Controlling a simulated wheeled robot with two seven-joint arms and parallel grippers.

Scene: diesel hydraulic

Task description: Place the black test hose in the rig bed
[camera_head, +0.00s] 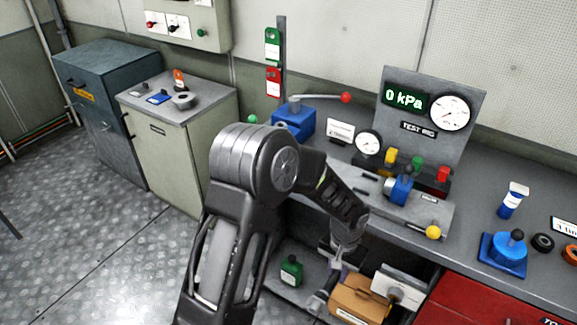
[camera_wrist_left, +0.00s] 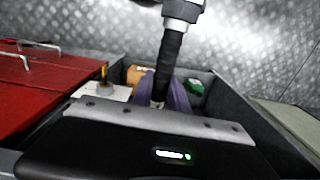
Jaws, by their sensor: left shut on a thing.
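My left gripper (camera_head: 338,262) hangs below the bench top at its front, over the open lower shelf, in the head view. In the left wrist view its purple-grey fingers (camera_wrist_left: 178,98) are shut on the black test hose (camera_wrist_left: 169,65), a dark ribbed tube with a silver fitting at its far end. The hose is hard to make out in the head view. The grey rig bed (camera_head: 432,213) lies on the bench top below the TEST RIG panel (camera_head: 460,85), above and to the right of the gripper. A blue fitting stands on it. My right gripper is not in view.
A cardboard box (camera_head: 358,300) and a green bottle (camera_head: 291,270) are on the lower shelf. A red drawer unit (camera_head: 465,305) stands to the right. A yellow knob (camera_head: 433,232) is at the bed's front edge. A blue vise (camera_head: 293,122) is at the bench's left.

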